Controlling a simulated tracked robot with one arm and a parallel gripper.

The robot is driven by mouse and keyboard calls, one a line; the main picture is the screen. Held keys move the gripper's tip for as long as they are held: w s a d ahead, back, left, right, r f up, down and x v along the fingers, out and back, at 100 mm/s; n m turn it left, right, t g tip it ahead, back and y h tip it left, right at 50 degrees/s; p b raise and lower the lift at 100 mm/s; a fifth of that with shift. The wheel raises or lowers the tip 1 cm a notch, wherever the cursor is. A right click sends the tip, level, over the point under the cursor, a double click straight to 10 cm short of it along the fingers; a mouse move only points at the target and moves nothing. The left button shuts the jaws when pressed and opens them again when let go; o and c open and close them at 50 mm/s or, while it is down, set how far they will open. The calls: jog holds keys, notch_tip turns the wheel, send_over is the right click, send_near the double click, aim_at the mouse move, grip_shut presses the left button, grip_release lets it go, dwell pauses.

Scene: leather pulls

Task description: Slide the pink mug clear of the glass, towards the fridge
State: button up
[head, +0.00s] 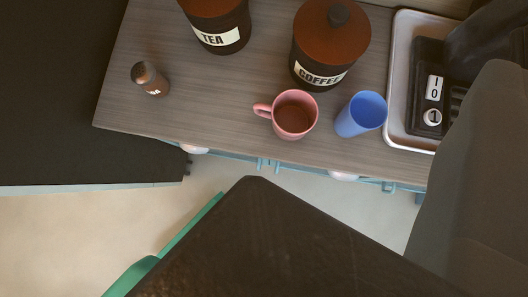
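The pink mug (294,115) stands upright near the front edge of the counter, its handle pointing left. Its inside looks brown. A blue tumbler (361,114), the likely glass, stands close to its right, with a narrow strip of counter between them. I cannot make out a fridge for certain; a large black flat-topped block (60,95) lies left of the counter. I cannot make out my gripper's fingers in this view, and nothing is seen touching the mug.
The coffee canister (328,45) stands just behind the mug, the tea canister (216,25) farther left. A small brown shaker (150,78) stands near the counter's left end. A tray (397,85) holds a black appliance at right. The counter (205,105) is bare between shaker and mug.

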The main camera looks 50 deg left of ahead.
jog(key=w+a+f+n+g, duration=0.3)
jog(key=w+a+f+n, duration=0.1)
jog(key=f, duration=0.3)
jog(key=n+g+p, duration=0.3)
jog(key=n+g, duration=0.6)
jog(key=n, duration=0.6)
send_over(255, 102)
notch_tip(255, 102, down, 21)
jog(key=shift+h, duration=0.3)
notch_tip(255, 102, down, 14)
jog(key=shift+d+r+b, duration=0.15)
jog(key=shift+b, duration=0.3)
grip_shut()
jog(key=shift+s+a+b, duration=0.2)
jog(key=shift+s+a, duration=1.25)
jog(key=shift+a, duration=1.25)
jog(key=shift+s+a+b, duration=0.25)
jog(key=shift+s+a, duration=1.25)
jog(key=shift+a, duration=1.2)
jog(key=shift+s+a+b, duration=0.2)
jog(key=shift+s+a, duration=1.25)
jog(key=shift+a, duration=1.25)
